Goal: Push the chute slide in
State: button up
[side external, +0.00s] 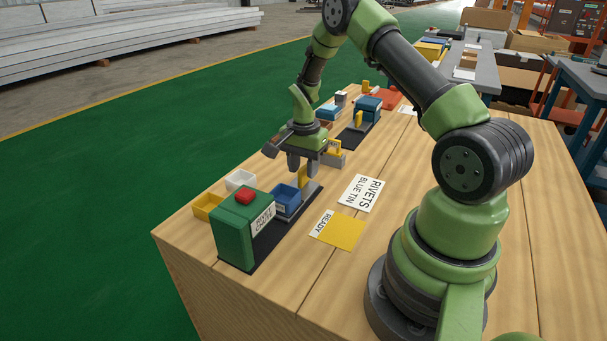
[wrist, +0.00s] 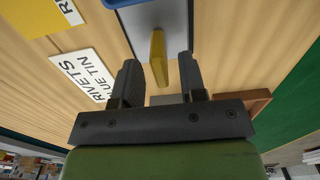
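A green box with a red button (side external: 244,196) and a white label stands at the front left of the wooden bench. Next to it, a blue tray (side external: 288,201) with an upright yellow tab (side external: 303,176) at its far end sits on a dark base strip. My gripper (side external: 301,169) points down over the tab. In the wrist view my gripper (wrist: 159,62) is open, with the yellow tab (wrist: 157,50) between its fingers and gaps visible on both sides. The blue tray shows only as an edge at the top of the wrist view. The label text is hard to read.
A yellow bin (side external: 206,206) and a white bin (side external: 240,179) stand behind the green box. A "RIVETS BLUE TIN" card (side external: 361,192) and a yellow "READY" card (side external: 338,230) lie to the right. Another fixture with a blue part (side external: 368,106) stands farther back.

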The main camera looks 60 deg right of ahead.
aim_at(295, 183)
jog(key=shift+f, duration=1.25)
grip_shut()
jog(key=shift+a, duration=1.95)
grip_release()
